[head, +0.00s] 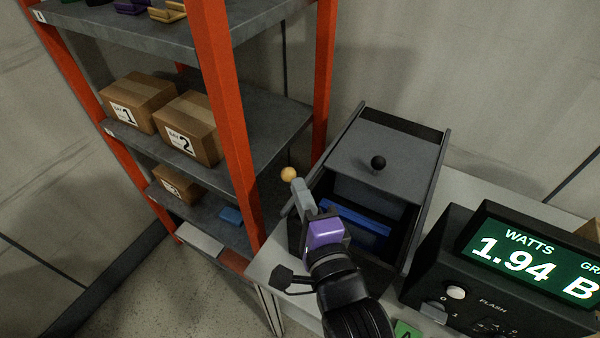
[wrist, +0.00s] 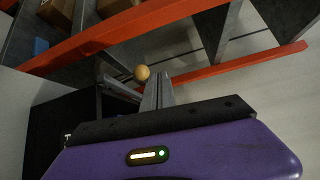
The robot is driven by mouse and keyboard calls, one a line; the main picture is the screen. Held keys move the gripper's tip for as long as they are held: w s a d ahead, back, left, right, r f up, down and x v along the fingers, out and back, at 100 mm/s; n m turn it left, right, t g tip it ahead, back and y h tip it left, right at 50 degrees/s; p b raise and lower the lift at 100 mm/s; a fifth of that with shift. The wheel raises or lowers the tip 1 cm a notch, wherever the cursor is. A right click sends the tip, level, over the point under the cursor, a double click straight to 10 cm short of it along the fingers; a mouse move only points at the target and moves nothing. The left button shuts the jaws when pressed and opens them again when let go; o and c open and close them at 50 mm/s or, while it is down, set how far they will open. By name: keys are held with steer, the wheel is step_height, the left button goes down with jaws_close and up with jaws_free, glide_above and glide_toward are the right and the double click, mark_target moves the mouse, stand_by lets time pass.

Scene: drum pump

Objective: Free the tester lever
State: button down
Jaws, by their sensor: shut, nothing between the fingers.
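The tester lever's yellow ball knob (head: 288,173) sits at the left side of a dark open box (head: 436,190). The knob also shows in the wrist view (wrist: 142,73), just left of the fingertips. Part of what seems to be its grey arm runs below it. My gripper (head: 299,186) has a purple body and grey fingers, shut and empty, with tips close beside the knob. I cannot tell whether they touch it. The fingers also show in the wrist view (wrist: 160,80). My gripper and wrist hide part of the box's left side and the lever's lower end.
The box has a grey sloping panel (head: 385,150) with a black knob (head: 378,163) and a blue piece (head: 358,225) inside. A meter (head: 530,255) reading 1.94 watts stands at right. An orange-posted shelf (head: 232,110) with cardboard boxes stands close at left.

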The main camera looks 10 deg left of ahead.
steer(key=w+a+r+n+g+h, duration=0.1)
steer(key=w+a+r+n+h, duration=0.15)
steer(key=w+r, duration=0.65)
steer(key=w+a+r+n+g+h, duration=0.15)
steer(key=w+r+h, duration=0.25)
steer(key=w+r, duration=0.6)
steer(key=s+f+n+g+h, duration=0.2)
steer(key=s+f+n+g, duration=0.5)
steer(key=f, duration=0.4)
steer(key=shift+s+d+f+n+g, duration=0.35)
steer(key=shift+s+g, duration=0.2)
steer(key=shift+g, duration=0.7)
